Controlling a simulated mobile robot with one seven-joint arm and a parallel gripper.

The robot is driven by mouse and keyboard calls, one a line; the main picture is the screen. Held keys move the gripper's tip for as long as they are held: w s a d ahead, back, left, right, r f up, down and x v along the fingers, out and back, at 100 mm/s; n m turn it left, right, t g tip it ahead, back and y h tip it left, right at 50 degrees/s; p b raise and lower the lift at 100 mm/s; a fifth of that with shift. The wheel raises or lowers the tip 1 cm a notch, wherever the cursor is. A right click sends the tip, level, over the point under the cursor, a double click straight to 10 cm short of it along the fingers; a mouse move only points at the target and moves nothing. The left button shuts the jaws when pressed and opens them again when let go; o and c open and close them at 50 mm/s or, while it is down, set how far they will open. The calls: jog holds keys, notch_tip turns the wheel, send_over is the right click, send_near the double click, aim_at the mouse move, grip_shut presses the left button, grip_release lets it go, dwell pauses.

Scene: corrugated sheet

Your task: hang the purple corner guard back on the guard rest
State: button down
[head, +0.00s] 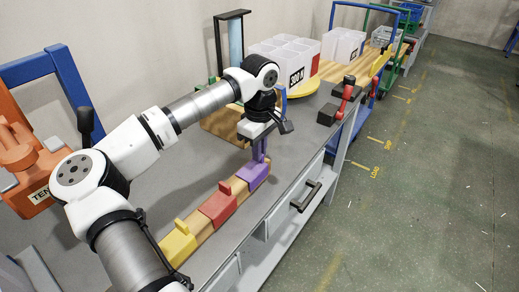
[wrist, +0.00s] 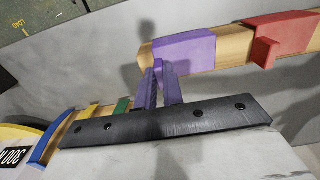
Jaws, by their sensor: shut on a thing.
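The purple corner guard (head: 253,174) sits over the far end of the wooden guard rest (head: 207,207), lined up with it. The wrist view shows the purple corner guard (wrist: 186,48) wrapped over the wooden guard rest (wrist: 233,44); I cannot tell whether it is fully seated. My gripper (head: 260,156) points down from above and is shut on the guard's upright tab. In the wrist view, the two purple fingers of my gripper (wrist: 158,76) close around that tab, which they mostly hide.
A red guard (head: 218,204) and a yellow guard (head: 178,241) sit on the same rest, nearer. White bins (head: 285,58) stand on a yellow turntable behind. An orange machine (head: 22,165) is at left. Grey bench top is clear beside the rest.

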jog(key=c, duration=1)
grip_release()
jog(key=shift+c, duration=0.2)
jog(key=shift+r, duration=0.1)
jog(key=shift+r+p, duration=1.8)
jog(key=shift+r, duration=1.15)
